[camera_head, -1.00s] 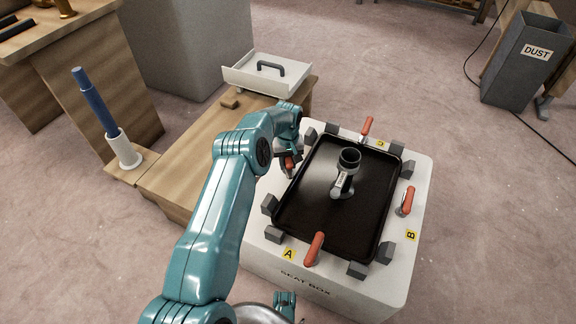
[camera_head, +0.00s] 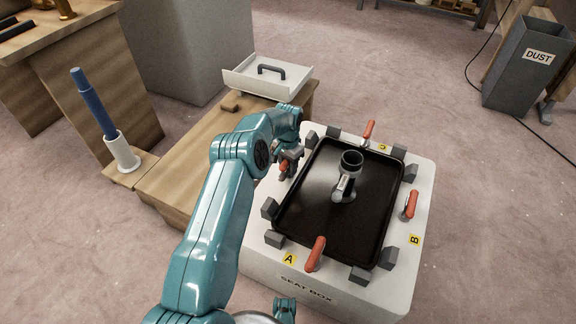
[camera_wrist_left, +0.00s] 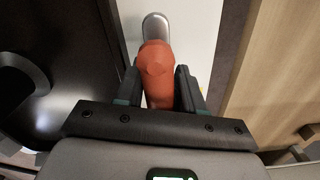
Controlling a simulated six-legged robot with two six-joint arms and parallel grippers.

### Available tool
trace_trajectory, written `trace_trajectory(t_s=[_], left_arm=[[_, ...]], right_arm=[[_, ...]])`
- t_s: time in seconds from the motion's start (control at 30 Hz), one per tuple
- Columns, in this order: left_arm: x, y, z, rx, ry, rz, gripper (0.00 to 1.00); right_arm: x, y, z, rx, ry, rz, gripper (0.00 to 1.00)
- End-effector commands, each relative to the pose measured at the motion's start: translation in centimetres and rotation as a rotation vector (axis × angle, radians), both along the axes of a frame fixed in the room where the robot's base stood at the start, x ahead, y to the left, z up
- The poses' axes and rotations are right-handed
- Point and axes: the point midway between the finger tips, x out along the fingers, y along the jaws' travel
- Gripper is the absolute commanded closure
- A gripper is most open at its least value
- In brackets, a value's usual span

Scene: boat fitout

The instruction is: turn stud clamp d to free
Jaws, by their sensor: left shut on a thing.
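The seat box (camera_head: 395,290) is a white box with a black tray (camera_head: 322,222) on top and red-handled clamps around it, three of them by labels A, B and C. The clamp on the left side, without a visible label, is stud clamp d; its red handle (camera_head: 284,166) is partly hidden by my left gripper (camera_head: 291,163). In the left wrist view the orange-red handle (camera_wrist_left: 156,72) with a grey metal end sits between the two fingers of my left gripper (camera_wrist_left: 160,90), which is shut on it.
A grey tool with a round open top (camera_head: 347,178) stands on the black tray. Grey blocks (camera_head: 270,208) ring the tray. A dust bin (camera_head: 524,65) stands far right; floor between is clear.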

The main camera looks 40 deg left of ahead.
Motion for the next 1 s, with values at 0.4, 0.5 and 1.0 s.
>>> trace_trajectory(t_s=[0.4, 0.5, 1.0], left_arm=[[0.09, -0.22, 0.07, -0.001, 0.0, -0.137, 0.88], [0.06, -0.21, 0.05, -0.002, 0.001, -0.143, 0.88], [-0.04, -0.18, -0.04, -0.003, 0.004, -0.143, 0.38]], right_arm=[[0.09, -0.02, -0.09, -0.001, -0.003, 0.0, 1.0], [0.11, -0.02, -0.1, -0.001, -0.004, -0.001, 1.0], [0.1, -0.01, -0.11, -0.001, -0.003, -0.001, 1.0]])
